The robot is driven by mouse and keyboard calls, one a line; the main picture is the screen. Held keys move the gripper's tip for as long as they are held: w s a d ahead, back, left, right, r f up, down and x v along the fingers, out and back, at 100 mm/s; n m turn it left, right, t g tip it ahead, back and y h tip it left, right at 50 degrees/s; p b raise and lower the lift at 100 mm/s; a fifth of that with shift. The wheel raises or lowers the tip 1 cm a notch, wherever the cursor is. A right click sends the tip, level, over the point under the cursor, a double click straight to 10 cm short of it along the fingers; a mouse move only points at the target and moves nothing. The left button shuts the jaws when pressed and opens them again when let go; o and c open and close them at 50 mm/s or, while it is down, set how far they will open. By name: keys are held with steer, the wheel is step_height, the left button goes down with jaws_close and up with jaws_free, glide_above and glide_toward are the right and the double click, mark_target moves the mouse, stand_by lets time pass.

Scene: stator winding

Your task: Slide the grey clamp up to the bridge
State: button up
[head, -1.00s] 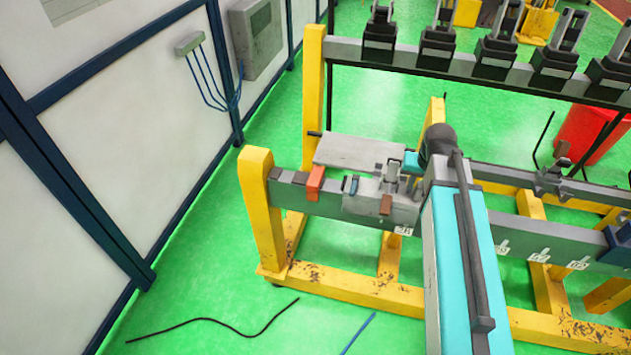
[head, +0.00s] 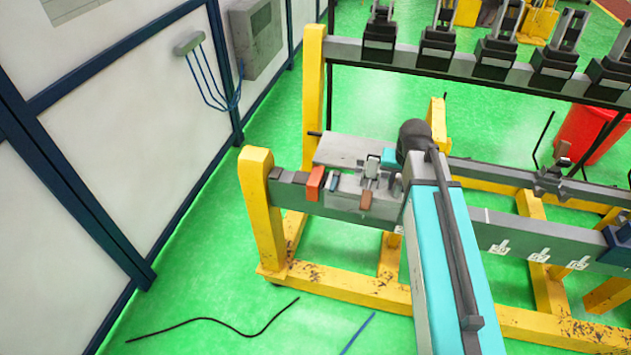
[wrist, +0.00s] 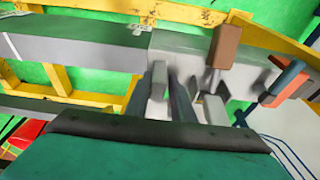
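The grey clamp (head: 345,200) sits on the grey rail, with a brown handle (head: 367,199) at its front. In the wrist view the clamp (wrist: 190,42) shows with its brown handle (wrist: 226,46). My gripper (wrist: 158,98) has its two dark fingers on either side of a pale grey post of the clamp and appears shut on it. I cannot tell for certain which part is the bridge.
The yellow frame (head: 258,200) carries the rail, and its left post stands beyond the orange block. A second rail with several black fixtures (head: 437,45) runs behind. A red bin (head: 580,135) stands at the right. The green floor at the front left holds only loose cables.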

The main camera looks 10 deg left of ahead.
steer(key=shift+a, duration=0.5)
stand_by(0.4)
steer(key=shift+d, duration=0.3)
stand_by(0.3)
steer(key=shift+o, duration=1.4)
steer(key=shift+w+r+p+v, duration=0.1)
steer(key=shift+w+p+v, duration=0.3)
steer(key=shift+p+v, duration=0.95)
steer(key=shift+w+r+p+v, duration=0.1)
steer(key=shift+w+p+v, duration=0.5)
steer(key=shift+v, duration=1.3)
steer(key=shift+w+r+p+v, duration=0.1)
steer(key=shift+w+p+v, duration=0.05)
steer(key=shift+p+v, duration=1.25)
steer(key=shift+d+r, duration=0.1)
steer(key=shift+r, duration=0.1)
steer(key=shift+s, duration=0.1)
